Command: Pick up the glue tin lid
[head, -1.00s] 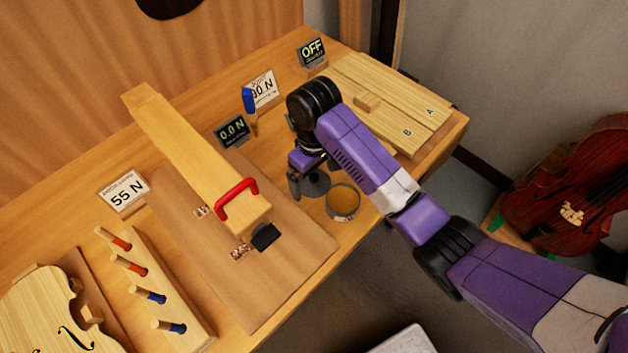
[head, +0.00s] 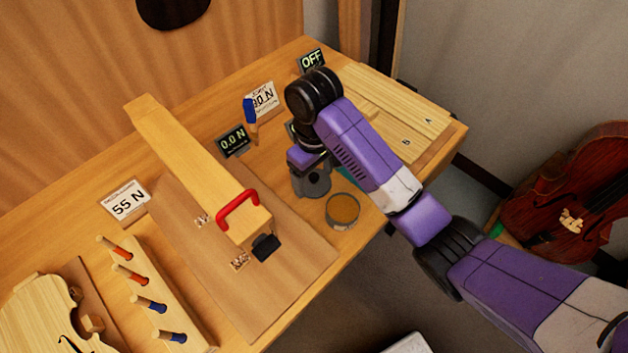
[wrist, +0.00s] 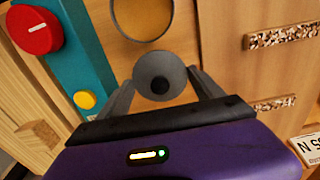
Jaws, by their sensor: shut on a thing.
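The glue tin lid (wrist: 160,70) is a grey disc with a dark central knob. My gripper (wrist: 163,84) is shut on it, with one finger on each side in the wrist view. In the head view my gripper (head: 311,184) is just left of the open glue tin (head: 343,211), holding the lid apart from it. The lid is mostly hidden by the fingers there. The tin holds amber glue, and part of it shows at the top of the wrist view (wrist: 141,14).
A wooden press arm with a red handle (head: 238,208) stands on a board to the left. A teal panel (wrist: 78,60) with a red knob and a yellow button lies close beside my gripper. Pegs (head: 150,302) stand in a rack at front left. The table edge is near the tin.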

